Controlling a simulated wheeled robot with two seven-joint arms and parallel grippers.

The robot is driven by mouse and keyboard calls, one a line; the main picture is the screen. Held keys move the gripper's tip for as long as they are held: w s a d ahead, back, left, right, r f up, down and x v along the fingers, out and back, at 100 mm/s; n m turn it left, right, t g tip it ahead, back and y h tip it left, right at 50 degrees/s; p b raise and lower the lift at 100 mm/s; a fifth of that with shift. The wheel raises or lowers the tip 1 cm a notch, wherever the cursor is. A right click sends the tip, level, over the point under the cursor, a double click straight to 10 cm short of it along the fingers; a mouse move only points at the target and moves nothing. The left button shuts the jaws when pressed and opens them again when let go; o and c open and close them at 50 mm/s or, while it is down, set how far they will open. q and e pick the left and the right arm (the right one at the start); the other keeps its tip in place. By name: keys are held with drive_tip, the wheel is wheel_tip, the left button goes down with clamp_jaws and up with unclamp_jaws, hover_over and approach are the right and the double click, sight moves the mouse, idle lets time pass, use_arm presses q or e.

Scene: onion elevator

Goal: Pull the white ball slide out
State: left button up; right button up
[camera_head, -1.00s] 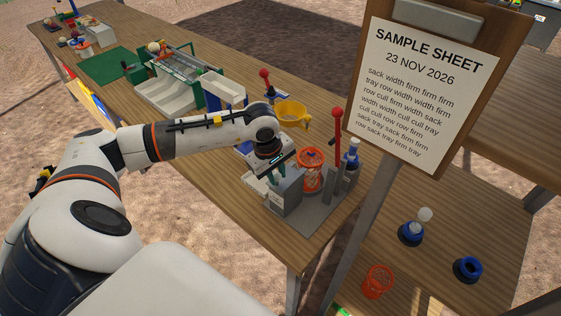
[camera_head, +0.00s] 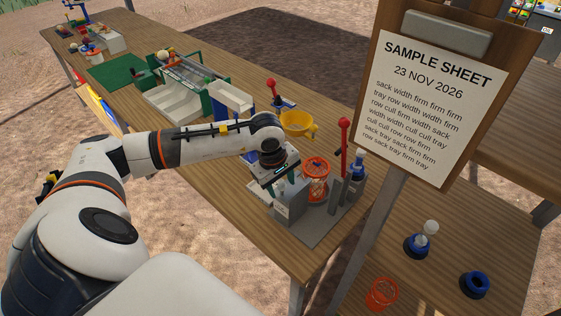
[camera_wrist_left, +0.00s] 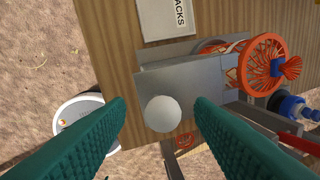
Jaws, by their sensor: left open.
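The white ball (camera_wrist_left: 163,113) shows in the left wrist view, against the near end of a grey box (camera_wrist_left: 190,85). My left gripper (camera_wrist_left: 160,105) is open, with one green finger on each side of the ball. I cannot tell whether either finger touches it. In the head view my left gripper (camera_head: 283,184) hangs at the grey box (camera_head: 293,203) near the table's front corner, and the ball is hidden there. The slide behind the ball cannot be made out. My right gripper is not in view.
An orange basket (camera_head: 316,182) and a red-knobbed lever (camera_head: 344,150) stand beside the box. A yellow funnel (camera_head: 297,124) is behind. A tray marked SACKS (camera_wrist_left: 168,18) lies close by. A sample sheet board (camera_head: 430,95) rises at the right.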

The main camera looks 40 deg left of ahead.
use_arm(q)
drive_tip(key=shift+r+p, duration=1.15)
drive_tip(key=shift+r, duration=1.85)
